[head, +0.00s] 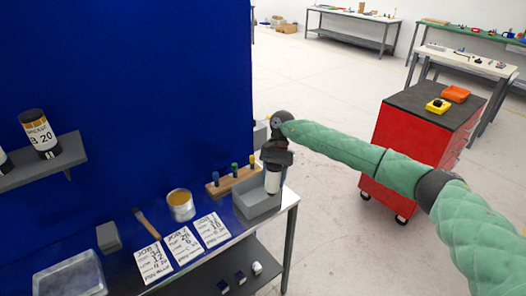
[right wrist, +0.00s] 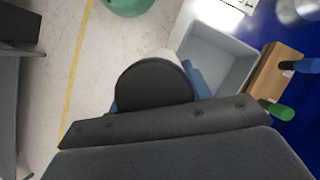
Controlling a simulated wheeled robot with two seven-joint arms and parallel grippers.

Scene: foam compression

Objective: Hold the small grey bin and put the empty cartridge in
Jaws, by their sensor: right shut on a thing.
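The small grey bin (head: 262,205) stands open at the right end of the workbench. It also shows in the right wrist view (right wrist: 222,52), where the visible part of its inside looks empty. My right gripper (head: 274,166) is shut on a white cartridge with a black end (head: 272,182), held upright at the right side of the bin. In the right wrist view the cartridge's round black end (right wrist: 153,86) fills the middle and hides part of the bin's near edge. I cannot tell whether the cartridge is over the rim or inside it. My left gripper is out of view.
A wooden block with coloured-handled tools (head: 232,180) stands behind the bin. A tin (head: 181,206), a brush (head: 147,224) and job sheets (head: 184,246) lie to the left. A labelled cartridge (head: 40,134) stands on the shelf. A red cabinet (head: 415,132) stands right; floor between is clear.

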